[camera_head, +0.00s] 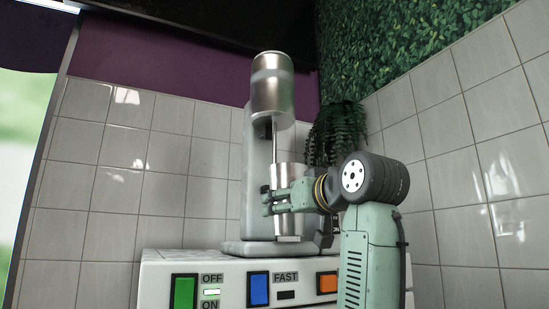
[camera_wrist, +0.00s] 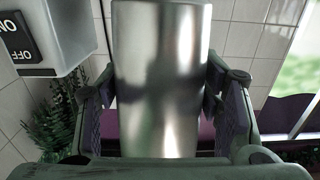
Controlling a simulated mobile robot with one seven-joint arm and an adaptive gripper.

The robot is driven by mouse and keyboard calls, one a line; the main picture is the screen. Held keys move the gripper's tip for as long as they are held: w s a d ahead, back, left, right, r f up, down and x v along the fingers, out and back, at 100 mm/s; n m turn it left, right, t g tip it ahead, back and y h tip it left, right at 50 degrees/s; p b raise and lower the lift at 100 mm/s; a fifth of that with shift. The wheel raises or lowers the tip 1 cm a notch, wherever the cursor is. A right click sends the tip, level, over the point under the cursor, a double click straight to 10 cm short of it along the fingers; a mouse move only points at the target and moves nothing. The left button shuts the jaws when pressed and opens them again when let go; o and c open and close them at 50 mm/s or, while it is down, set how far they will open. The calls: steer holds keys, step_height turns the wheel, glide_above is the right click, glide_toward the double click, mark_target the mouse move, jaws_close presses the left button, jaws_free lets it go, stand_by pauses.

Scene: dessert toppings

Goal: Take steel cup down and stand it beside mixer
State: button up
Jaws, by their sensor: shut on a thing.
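The steel cup (camera_head: 285,176) is upright at the mixer (camera_head: 250,190), under its steel head, with the thin spindle reaching down to the cup's mouth. The cup's base appears just above or at the mixer's foot; I cannot tell whether it touches. My gripper (camera_head: 283,197) reaches in from the right and is shut around the cup's middle. In the wrist view the cup (camera_wrist: 160,80) fills the middle, with a finger pad of my gripper (camera_wrist: 160,112) on each side. The cup's lower part is partly hidden by my gripper in the head view.
The mixer stands on a white box (camera_head: 220,285) with green, blue and orange switches on its front. A hanging plant (camera_head: 335,130) is behind, at the right. Tiled walls close off the back and right. The box top left of the mixer (camera_head: 185,254) is clear.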

steer(key=b+v, duration=0.1)
steer(key=v, duration=0.7)
steer(key=shift+s+r, duration=0.2)
steer(key=shift+s, duration=0.05)
stand_by(0.5)
stand_by(0.9)
